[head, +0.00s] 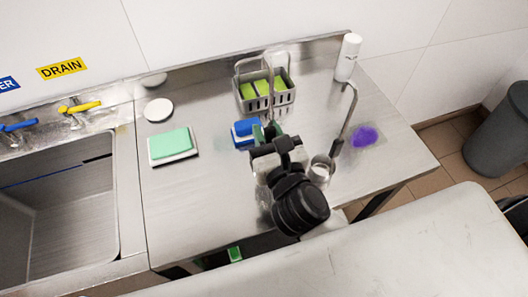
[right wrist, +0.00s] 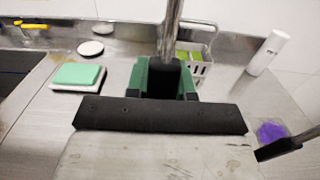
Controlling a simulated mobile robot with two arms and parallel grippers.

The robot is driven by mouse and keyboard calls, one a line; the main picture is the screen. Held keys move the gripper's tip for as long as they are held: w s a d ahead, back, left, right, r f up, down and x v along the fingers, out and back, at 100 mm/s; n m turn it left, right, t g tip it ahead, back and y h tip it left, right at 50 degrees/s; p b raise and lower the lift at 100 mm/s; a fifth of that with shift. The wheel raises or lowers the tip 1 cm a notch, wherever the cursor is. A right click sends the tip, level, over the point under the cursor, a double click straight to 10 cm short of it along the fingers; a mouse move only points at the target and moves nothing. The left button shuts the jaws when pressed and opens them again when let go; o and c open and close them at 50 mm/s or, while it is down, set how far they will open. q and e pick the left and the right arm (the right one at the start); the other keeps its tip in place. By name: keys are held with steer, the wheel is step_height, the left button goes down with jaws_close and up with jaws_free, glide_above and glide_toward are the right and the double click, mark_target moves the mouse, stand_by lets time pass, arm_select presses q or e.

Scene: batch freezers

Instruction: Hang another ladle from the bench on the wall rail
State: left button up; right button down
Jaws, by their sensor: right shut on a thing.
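My right gripper (head: 271,135) is over the steel bench (head: 200,205), shut on a thin metal handle that looks like a ladle's (right wrist: 172,30). The handle rises between the green finger pads in the right wrist view. In the head view its upper end overlaps the wire basket, and its lower end is mostly hidden by my gripper and wrist. Another ladle (head: 345,122) is right of the gripper, its hooked end up and its bowl low, near the bench's front edge. The wall rail is not in view. My left gripper is not in view.
A wire basket (head: 283,98) with green sponges stands behind the gripper, a blue item (head: 243,131) beside it. A white bottle (head: 347,57), purple cloth-like item (head: 364,137) and green sponge (head: 170,142) are on the bench. A sink (head: 60,205) lies left; a grey bin (head: 500,130) stands right.

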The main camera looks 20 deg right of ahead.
steer(key=shift+f, duration=1.05)
steer(key=shift+w+f+b, duration=0.15)
steer(key=shift+f+b, duration=0.45)
steer(key=shift+f, duration=1.4)
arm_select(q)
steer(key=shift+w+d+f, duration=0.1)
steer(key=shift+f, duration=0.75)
arm_select(e)
steer(key=c, duration=1)
jaws_free()
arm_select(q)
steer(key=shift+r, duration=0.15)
arm_select(e)
steer(key=shift+r, duration=0.2)
